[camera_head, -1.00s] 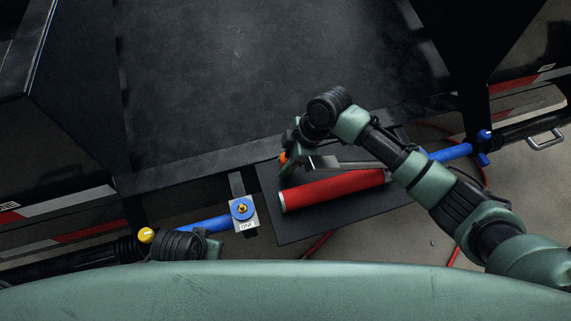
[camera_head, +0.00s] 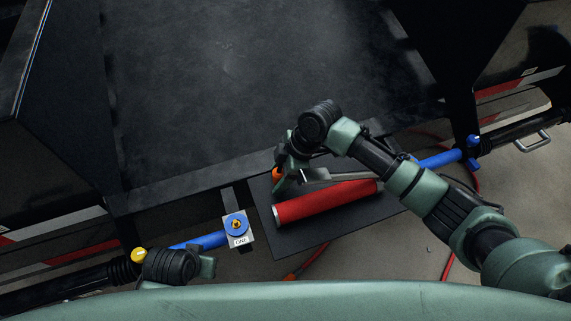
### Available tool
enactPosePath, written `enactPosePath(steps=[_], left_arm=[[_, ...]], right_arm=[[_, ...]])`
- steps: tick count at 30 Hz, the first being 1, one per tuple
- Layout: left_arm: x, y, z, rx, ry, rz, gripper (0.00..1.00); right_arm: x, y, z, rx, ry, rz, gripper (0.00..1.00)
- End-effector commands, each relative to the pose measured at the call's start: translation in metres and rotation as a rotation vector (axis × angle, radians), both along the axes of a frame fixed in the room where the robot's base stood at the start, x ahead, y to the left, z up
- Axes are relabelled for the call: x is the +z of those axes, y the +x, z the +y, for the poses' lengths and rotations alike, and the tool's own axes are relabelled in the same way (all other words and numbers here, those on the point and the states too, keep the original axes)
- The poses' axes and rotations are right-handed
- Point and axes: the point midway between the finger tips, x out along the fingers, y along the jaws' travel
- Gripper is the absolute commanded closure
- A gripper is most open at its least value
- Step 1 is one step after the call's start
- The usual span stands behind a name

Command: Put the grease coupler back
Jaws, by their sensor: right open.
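A red cylinder with pale end rings (camera_head: 320,203), which looks like a grease gun body, lies on a flat black tray (camera_head: 300,236). A grey lever-like bar (camera_head: 335,176) runs along its upper side. My right gripper (camera_head: 284,182) is at the left end of that bar, open, its fingertips partly hidden. A small orange part (camera_head: 278,174) shows right beside it; I cannot tell what it belongs to.
The dark trailer bed (camera_head: 250,80) fills the top. A red hose (camera_head: 447,266) runs down to the floor at right.

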Motion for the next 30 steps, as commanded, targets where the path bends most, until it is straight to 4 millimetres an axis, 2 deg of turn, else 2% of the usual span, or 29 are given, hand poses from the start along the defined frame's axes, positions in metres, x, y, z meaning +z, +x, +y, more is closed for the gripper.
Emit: enactPosePath(steps=[1,9,15,21,30], left_arm=[[-0.012,-0.004,0.001,-0.001,0.003,0.02,1.0],[-0.055,-0.011,0.0,-0.005,0.004,0.041,1.0],[-0.079,-0.018,0.001,-0.007,0.004,0.052,1.0],[-0.088,-0.021,0.001,-0.008,0.005,0.054,1.0],[-0.088,-0.021,0.001,-0.008,0.004,0.055,1.0]], right_arm=[[0.01,0.001,-0.004,-0.001,0.0,-0.003,0.48],[0.064,0.003,-0.026,-0.001,-0.001,-0.004,0.48],[0.094,0.004,-0.039,0.001,0.0,-0.001,0.48],[0.105,0.004,-0.043,0.001,0.0,-0.001,0.48],[0.106,0.004,-0.044,0.001,0.0,0.0,0.48]])
